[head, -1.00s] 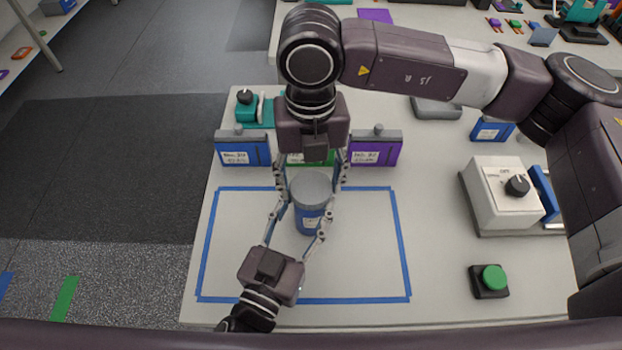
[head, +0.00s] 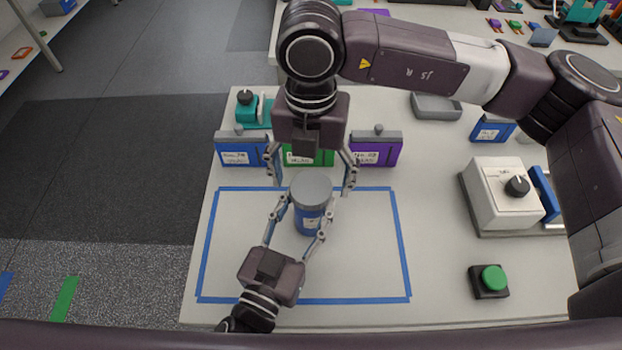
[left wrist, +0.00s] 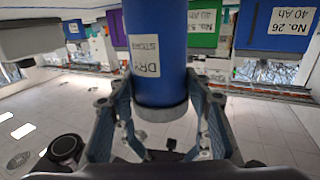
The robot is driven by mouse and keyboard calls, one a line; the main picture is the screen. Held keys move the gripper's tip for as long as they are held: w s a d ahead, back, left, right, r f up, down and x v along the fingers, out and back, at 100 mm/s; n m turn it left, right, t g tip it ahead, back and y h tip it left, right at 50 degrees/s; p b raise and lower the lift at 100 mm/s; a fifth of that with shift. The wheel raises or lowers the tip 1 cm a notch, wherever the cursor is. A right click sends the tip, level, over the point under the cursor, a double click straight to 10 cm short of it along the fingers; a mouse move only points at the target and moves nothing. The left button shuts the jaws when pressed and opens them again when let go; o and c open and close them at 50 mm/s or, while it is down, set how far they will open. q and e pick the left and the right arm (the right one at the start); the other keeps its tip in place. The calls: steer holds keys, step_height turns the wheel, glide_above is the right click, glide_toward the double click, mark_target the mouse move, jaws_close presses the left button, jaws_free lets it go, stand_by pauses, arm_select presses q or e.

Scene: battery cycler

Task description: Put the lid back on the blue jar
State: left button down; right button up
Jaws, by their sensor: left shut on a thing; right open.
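The blue jar (head: 308,220) stands inside the blue tape outline, with its grey lid (head: 311,188) on top, looking level. In the left wrist view, upside down, the jar (left wrist: 160,45) has a white label and the lid's grey rim (left wrist: 161,111) meets the blue body; no gap is clear. My left gripper (head: 307,212) is shut around the jar's body from the near side. My right gripper (head: 312,182) is open at the far side, its fingers spread on either side of the lid and apart from it. The jar's mouth is hidden.
Blue (head: 240,153), green (head: 308,157) and purple (head: 377,152) battery packs stand behind the jar, close to my right gripper. A white box with a black knob (head: 496,195) and a green button (head: 493,279) are at right. The outlined area is otherwise clear.

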step_height(320, 180, up, 11)
stand_by(0.3)
arm_select(q)
steer(key=c, duration=0.9)
jaws_free()
steer(key=shift+c, duration=0.2)
steer(key=shift+s, duration=0.1)
steer(key=v, duration=1.1)
steer(key=shift+s+a, duration=0.2)
steer(key=shift+s, duration=0.15)
